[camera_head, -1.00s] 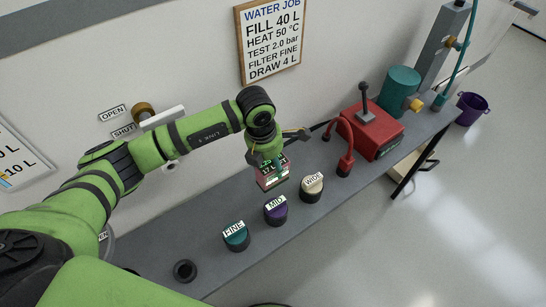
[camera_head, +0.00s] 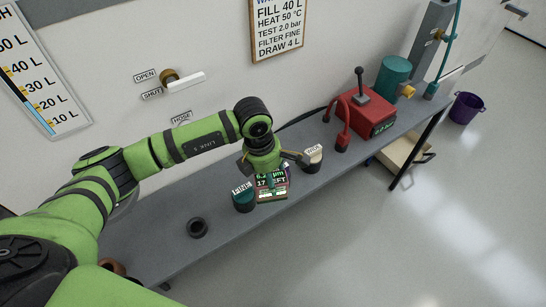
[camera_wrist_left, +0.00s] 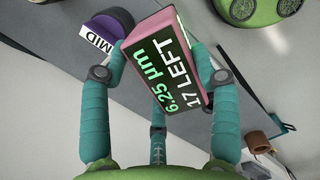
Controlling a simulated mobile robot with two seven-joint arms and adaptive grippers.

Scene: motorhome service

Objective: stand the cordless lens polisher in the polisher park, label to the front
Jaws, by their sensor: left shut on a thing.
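My left gripper (camera_head: 270,166) is shut on a pinkish-red box (camera_head: 272,187) with a dark lit face reading "6.25 µm" and "17 LEFT". In the left wrist view the box (camera_wrist_left: 165,62) sits between the teal fingers, tilted, its lit face towards the camera. In the head view the box is held over the grey bench, just right of the teal FINE cap, its face showing upward and forward. No thing bears a name that marks it as the polisher or the polisher park, so I cannot tell which they are. My right gripper is out of view.
The teal FINE cap (camera_head: 243,198) and cream WIDE cap (camera_head: 312,158) stand on the bench (camera_head: 240,226); the purple MID cap (camera_wrist_left: 108,24) is close by the box. A black ring (camera_head: 197,228) lies left. A red unit (camera_head: 367,118) and green cylinder (camera_head: 393,80) stand right.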

